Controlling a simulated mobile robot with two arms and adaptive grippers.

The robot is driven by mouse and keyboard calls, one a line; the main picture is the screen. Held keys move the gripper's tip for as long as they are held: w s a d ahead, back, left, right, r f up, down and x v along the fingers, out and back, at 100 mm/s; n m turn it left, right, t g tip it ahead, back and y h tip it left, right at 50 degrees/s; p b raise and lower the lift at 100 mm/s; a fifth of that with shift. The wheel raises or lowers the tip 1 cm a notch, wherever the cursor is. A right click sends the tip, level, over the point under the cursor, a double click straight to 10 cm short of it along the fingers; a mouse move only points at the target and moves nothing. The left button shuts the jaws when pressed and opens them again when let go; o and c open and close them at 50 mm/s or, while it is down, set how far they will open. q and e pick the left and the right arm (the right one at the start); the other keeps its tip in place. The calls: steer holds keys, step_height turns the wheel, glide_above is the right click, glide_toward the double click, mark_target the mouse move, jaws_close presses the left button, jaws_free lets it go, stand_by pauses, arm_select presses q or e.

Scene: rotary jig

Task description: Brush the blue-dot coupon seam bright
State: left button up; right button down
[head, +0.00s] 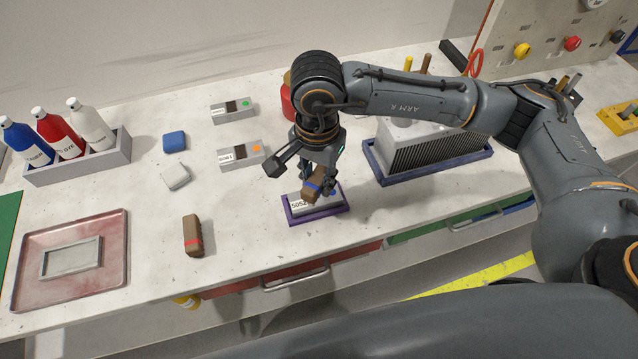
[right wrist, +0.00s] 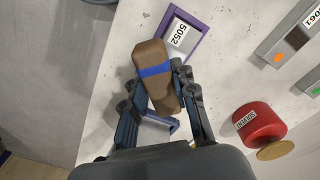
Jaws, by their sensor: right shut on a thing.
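My right gripper (head: 314,178) is shut on a brown brush block with a blue band (head: 314,192). The brush also shows between the fingers in the right wrist view (right wrist: 151,55). It is over a coupon labelled 5052 (head: 297,205), which lies in a purple-rimmed fixture (head: 318,218). The label also shows in the right wrist view (right wrist: 177,33). The brush and gripper hide most of the coupon, including its seam and any dot. I cannot tell whether the brush touches it. My left gripper is not in view.
Coupons with a green dot (head: 232,109) and an orange dot (head: 241,155) lie behind the fixture. A red-banded brush (head: 193,235) lies left, near a red tray (head: 119,271). A red container (right wrist: 259,123) and a finned block (head: 425,150) stand close by.

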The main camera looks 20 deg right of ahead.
steer(key=shift+r, duration=1.15)
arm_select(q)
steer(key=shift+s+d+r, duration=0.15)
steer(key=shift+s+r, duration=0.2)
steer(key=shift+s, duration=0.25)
